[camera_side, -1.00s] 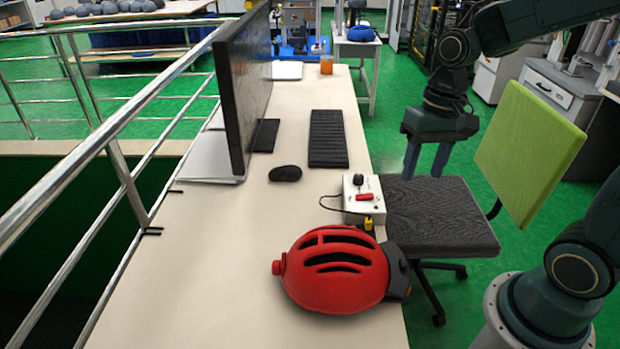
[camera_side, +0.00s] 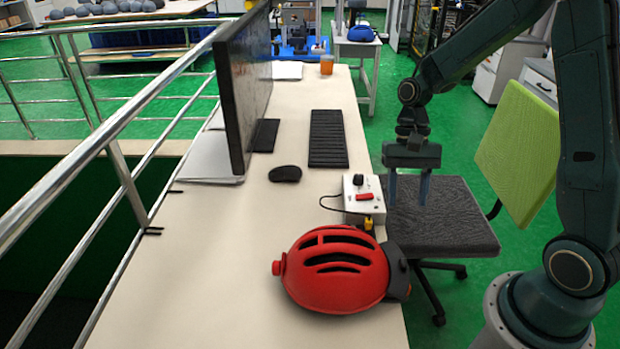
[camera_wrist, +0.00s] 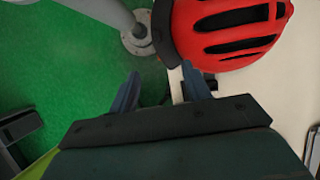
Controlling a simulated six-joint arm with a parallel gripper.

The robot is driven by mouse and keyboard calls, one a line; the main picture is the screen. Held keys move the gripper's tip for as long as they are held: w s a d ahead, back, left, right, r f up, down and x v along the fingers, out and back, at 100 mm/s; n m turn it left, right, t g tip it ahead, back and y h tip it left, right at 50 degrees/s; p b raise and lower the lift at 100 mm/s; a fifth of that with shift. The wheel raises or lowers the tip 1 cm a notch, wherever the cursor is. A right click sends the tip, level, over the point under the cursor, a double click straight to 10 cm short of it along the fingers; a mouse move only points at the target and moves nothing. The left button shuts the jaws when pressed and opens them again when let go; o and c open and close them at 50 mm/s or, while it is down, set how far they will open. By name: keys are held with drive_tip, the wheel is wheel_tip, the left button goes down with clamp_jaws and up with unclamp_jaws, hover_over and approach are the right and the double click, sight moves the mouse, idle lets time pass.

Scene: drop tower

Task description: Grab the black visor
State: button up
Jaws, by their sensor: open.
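A red helmet (camera_side: 335,268) with dark vents lies on the desk near its right front edge. Its black visor (camera_side: 397,270) is the dark piece on the helmet's right side, sticking out over the desk edge. In the wrist view the helmet (camera_wrist: 232,32) is at the top right, with the visor (camera_wrist: 166,32) along its left side. My gripper (camera_side: 408,192) is open and empty, pointing down above the chair seat, behind and above the visor. In the wrist view my gripper (camera_wrist: 163,88) shows two spread fingers below the visor, apart from it.
A white control box (camera_side: 363,195) with a red switch and yellow plug stands at the desk edge between gripper and helmet. A mouse (camera_side: 285,173), keyboard (camera_side: 327,138) and monitor (camera_side: 240,90) are farther back. A chair (camera_side: 440,215) with a green backrest stands right of the desk (camera_side: 200,290).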

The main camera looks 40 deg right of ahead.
hover_over(400, 257)
drive_tip(key=w+d, duration=0.2)
drive_tip(key=f, duration=0.7)
drive_tip(key=shift+s+f, duration=0.2)
drive_tip(key=shift+f, duration=0.2)
drive_tip(key=shift+x, duration=2.65)
drive_tip(key=shift+w+a, duration=0.15)
drive_tip(key=c, duration=0.9)
